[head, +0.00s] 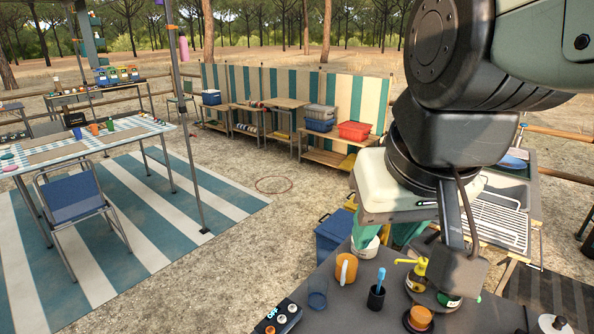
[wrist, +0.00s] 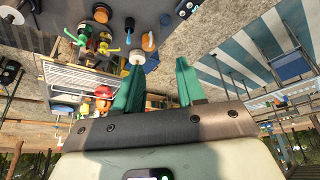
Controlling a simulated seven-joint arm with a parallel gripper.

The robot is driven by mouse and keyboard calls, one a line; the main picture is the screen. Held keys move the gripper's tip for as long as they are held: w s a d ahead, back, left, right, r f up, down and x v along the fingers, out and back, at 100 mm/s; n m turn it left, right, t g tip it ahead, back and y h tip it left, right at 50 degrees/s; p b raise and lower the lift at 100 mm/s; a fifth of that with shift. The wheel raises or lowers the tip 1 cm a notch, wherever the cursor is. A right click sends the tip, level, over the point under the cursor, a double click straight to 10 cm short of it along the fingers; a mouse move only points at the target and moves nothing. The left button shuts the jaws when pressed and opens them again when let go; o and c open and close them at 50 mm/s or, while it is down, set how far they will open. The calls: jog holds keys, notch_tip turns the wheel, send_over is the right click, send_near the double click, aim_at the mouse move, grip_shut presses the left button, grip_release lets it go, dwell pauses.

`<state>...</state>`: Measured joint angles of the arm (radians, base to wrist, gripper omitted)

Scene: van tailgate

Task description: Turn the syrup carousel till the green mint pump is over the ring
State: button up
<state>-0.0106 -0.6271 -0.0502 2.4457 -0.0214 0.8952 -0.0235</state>
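The syrup carousel (head: 418,292) stands on the dark counter, partly hidden behind my arm in the head view. Its yellow pump (head: 411,264) points left there. The wrist view shows the carousel's pumps at upper left, with a yellow pump (wrist: 75,38) and a green pump (wrist: 108,48) pointing different ways. In the head view only a bit of green shows below my arm. I cannot make out the ring clearly. My gripper (head: 384,238) has teal fingers, spread apart and empty. In the wrist view the gripper (wrist: 160,66) is beside the carousel, not touching it.
A white-topped jar (wrist: 137,57) shows close to one fingertip. A dish rack (head: 500,220) stands behind, at right.

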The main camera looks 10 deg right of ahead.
jog(key=w+d+f+n+g+h, duration=0.1)
jog(key=w+d+f+n+g, duration=0.15)
jog(key=w+d, duration=0.55)
jog(key=w+d+f+n+g+h, duration=0.1)
jog(key=w+d+n, duration=0.2)
jog(key=w+d, duration=0.55)
jog(key=w+d+f+n+g+y, duration=0.1)
jog(key=w+d+f+n, duration=0.1)
jog(key=w+d+f, duration=0.4)
jog(key=w+d+f+n+y, duration=0.1)
jog(key=w+d+f+n, duration=0.15)
jog(key=d+f, duration=0.7)
jog(key=shift+m, duration=0.5)
notch_tip(320, 180, down, 10)
jog(key=shift+w+r, duration=0.15)
grip_shut()
